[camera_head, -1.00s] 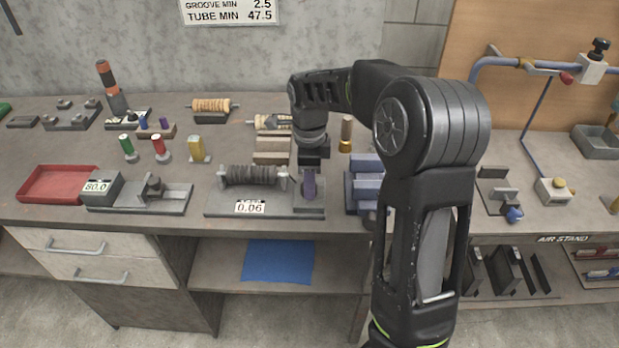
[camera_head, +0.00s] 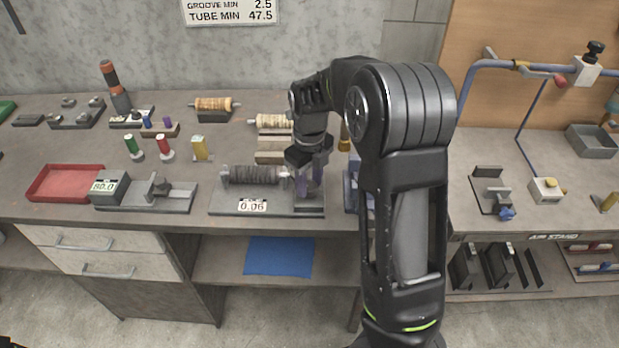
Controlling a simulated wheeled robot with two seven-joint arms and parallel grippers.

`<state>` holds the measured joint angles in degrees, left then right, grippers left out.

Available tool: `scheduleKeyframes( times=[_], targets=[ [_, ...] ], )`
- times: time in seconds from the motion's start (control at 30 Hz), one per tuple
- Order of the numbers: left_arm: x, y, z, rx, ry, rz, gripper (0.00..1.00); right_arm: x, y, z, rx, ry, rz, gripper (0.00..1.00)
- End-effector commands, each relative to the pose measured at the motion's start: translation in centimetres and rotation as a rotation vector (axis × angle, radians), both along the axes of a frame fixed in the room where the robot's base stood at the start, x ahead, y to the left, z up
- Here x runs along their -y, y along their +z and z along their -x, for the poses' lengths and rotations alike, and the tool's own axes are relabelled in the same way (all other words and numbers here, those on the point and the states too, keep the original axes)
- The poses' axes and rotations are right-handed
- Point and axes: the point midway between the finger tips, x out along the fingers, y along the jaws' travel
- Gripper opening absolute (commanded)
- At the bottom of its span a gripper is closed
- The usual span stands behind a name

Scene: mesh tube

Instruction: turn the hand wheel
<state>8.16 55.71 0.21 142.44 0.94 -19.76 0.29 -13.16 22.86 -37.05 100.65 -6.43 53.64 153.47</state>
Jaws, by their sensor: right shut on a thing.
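A grey fixture plate (camera_head: 228,205) at the bench's front edge carries a dark ribbed roller (camera_head: 252,176) on a shaft. A label on its front reads 0.06. My right gripper (camera_head: 310,186) points down at the fixture's right end. Its two purplish fingers are shut around a part there, which seems to be the hand wheel. The fingers hide the wheel, so its shape and angle do not show. My left gripper is not in view.
A red tray (camera_head: 40,184) and a gauge block marked 80.0 (camera_head: 108,188) stand to the left. Blue blocks (camera_head: 352,184) sit close right of the gripper, partly behind my arm. Small coloured pegs (camera_head: 166,148) stand behind. The bench's front edge is close.

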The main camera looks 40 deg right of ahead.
Motion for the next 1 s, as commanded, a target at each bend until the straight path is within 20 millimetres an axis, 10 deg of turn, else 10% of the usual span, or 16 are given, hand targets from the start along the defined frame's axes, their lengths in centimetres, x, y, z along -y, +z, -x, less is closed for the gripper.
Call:
scheduleKeyframes(
  times=[0.5,0.53,1.0],
  targets=[
    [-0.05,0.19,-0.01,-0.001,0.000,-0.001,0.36,0.05,0.09,-0.12,0.004,-0.027,0.001,0.00],
    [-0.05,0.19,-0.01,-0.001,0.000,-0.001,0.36,0.05,0.09,-0.12,0.004,-0.027,0.001,0.38],
    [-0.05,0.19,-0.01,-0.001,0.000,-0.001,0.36,0.01,0.02,-0.03,0.001,-0.026,0.000,0.59]
  ],
)
